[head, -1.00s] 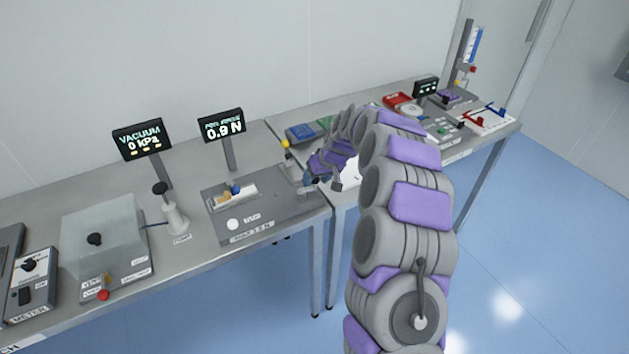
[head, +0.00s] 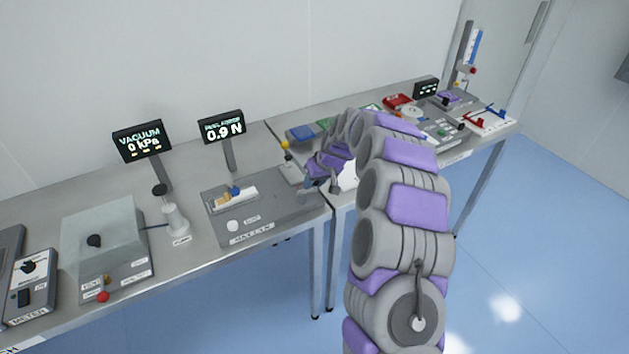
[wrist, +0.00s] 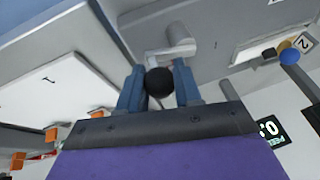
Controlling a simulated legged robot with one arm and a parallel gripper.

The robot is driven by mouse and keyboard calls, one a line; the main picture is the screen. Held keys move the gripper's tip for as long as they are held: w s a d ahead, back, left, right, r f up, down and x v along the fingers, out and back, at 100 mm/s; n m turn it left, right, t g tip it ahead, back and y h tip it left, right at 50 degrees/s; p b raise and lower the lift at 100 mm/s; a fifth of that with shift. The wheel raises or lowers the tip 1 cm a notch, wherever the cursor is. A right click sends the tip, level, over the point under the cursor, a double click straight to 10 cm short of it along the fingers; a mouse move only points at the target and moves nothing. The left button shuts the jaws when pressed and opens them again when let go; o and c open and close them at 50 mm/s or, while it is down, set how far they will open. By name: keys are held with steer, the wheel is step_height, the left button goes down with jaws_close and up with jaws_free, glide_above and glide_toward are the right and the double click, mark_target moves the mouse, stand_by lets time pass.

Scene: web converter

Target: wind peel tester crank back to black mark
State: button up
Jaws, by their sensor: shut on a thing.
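The peel tester (head: 275,208) is a grey block at the front of the bench, with a small sample bed on top. Its display (head: 222,127) reads 0.9 N. In the wrist view, the grey crank (wrist: 179,42) ends in a round black knob (wrist: 159,83). My gripper (wrist: 160,86) is shut on this knob, one blue-grey finger on each side. In the head view, my gripper (head: 318,184) is at the tester's right end and hides most of the crank. A tiny dark mark (wrist: 216,44) shows beside the crank; I cannot tell if it is the black mark.
A yellow-tipped lever (head: 286,146) stands just behind my gripper. The pump (head: 176,220) and vacuum chamber (head: 105,235) are to the left. The red device (head: 398,100) and other instruments stand on the right table. The blue floor is clear in front.

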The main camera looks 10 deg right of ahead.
steer(key=shift+s+r, duration=0.1)
